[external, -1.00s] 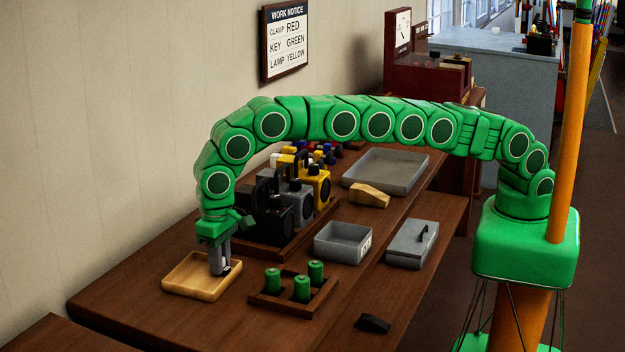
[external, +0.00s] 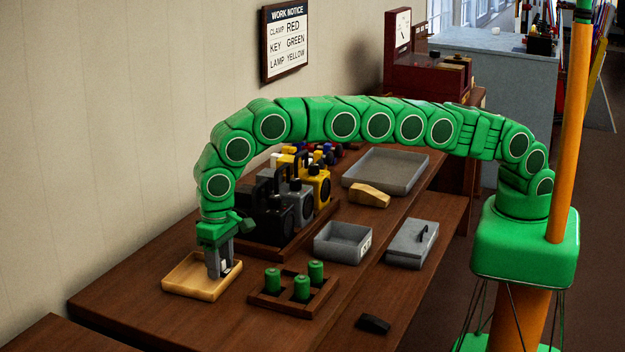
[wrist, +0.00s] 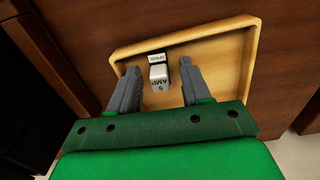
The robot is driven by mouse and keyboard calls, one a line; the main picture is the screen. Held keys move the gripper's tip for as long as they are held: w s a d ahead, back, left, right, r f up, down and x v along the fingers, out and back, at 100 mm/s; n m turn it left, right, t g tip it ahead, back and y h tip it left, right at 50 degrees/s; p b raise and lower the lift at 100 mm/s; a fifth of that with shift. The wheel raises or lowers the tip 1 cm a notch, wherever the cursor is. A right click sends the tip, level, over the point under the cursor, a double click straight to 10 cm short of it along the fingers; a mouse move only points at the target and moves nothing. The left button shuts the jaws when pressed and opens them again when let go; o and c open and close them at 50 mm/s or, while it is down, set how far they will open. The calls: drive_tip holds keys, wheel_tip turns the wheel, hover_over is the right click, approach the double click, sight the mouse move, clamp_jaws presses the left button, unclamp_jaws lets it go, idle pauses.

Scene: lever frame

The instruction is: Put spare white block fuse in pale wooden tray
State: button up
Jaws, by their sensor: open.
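The pale wooden tray (external: 188,289) lies on the near left of the bench, and its raised rim shows in the wrist view (wrist: 192,36). The white block fuse (wrist: 158,72) rests inside the tray, with dark lettering on its faces. My gripper (external: 219,272) points down into the tray. In the wrist view its two grey fingers (wrist: 160,68) stand apart on either side of the fuse, with a gap on each side. In the external view the fingers mostly hide the fuse.
A wooden rack with green cylinders (external: 302,288) stands just right of the tray. Black, grey and yellow padlock-like units (external: 296,198) stand behind. A grey open box (external: 342,243), a lidded grey box (external: 411,244) and a black wedge (external: 373,324) lie further right.

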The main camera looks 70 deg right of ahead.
wheel_tip(320, 180, up, 8)
drive_tip(key=shift+f, duration=0.25)
drive_tip(key=shift+r, duration=0.1)
drive_tip(key=shift+d, duration=0.1)
